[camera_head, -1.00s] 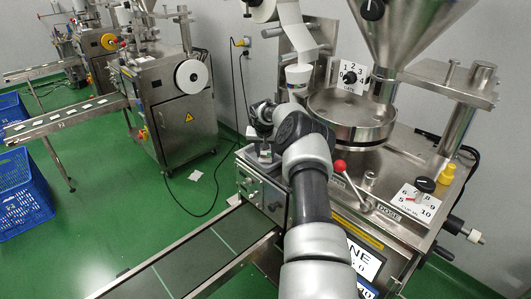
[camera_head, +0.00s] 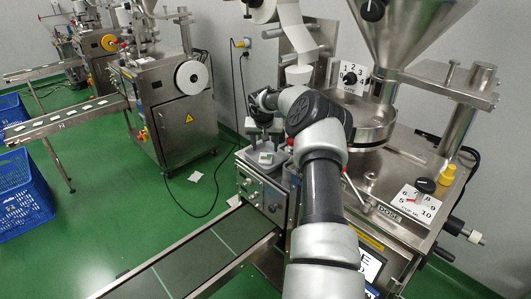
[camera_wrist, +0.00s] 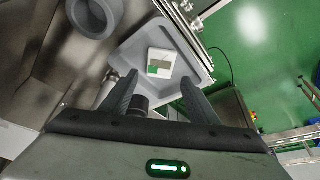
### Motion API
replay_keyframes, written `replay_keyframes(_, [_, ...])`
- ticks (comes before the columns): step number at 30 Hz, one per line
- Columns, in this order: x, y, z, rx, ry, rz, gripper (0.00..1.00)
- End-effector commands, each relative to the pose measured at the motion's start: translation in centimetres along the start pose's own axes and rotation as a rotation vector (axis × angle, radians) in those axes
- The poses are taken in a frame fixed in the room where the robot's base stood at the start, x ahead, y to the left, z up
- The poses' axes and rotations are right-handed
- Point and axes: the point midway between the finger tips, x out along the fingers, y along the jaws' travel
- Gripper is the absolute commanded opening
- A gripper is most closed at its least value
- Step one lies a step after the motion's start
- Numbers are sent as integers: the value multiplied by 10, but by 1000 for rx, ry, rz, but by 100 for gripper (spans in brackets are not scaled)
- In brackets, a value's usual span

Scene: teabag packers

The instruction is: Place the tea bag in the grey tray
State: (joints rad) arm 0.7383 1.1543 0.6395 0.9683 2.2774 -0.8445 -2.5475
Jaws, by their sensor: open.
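The tea bag (camera_wrist: 161,63) is a small white square with a green label, lying flat inside the grey tray (camera_wrist: 192,57) in the wrist view. In the head view the tea bag (camera_head: 266,158) shows in the tray (camera_head: 282,158), which sits on top of the steel machine's left end. My gripper (camera_wrist: 160,77) is open, its two dark fingers apart and empty. In the head view my gripper (camera_head: 263,128) is above the tray, and the bag looks clear of the fingers.
A conveyor belt (camera_head: 190,263) runs to the lower left. A grey round cup (camera_wrist: 96,14) is left of the tray in the wrist view.

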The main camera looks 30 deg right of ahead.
Motion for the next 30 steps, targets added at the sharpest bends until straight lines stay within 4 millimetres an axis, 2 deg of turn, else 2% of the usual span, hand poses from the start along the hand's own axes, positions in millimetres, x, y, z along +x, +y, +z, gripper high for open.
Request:
replay_keyframes(3, [-26, 1, 0, -1, 1, 1, 55])
replay_keyframes(9, [-55, 0, 0, 0, -1, 1, 55])
replay_keyframes(14, [-63, 0, 0, -1, -1, 0, 55])
replay_keyframes(22, [-63, 0, 0, -1, 0, 1, 55])
replay_keyframes(25, [-72, -5, -6, -12, 33, 11, 55])
replay_keyframes(26, [-78, -9, -12, -19, 60, 18, 55])
replay_keyframes(28, [-104, -23, -31, -49, 162, 38, 55])
replay_keyframes(29, [-120, -32, -41, -66, 223, 45, 55])
replay_keyframes(30, [-146, -48, -56, -96, 316, 47, 55])
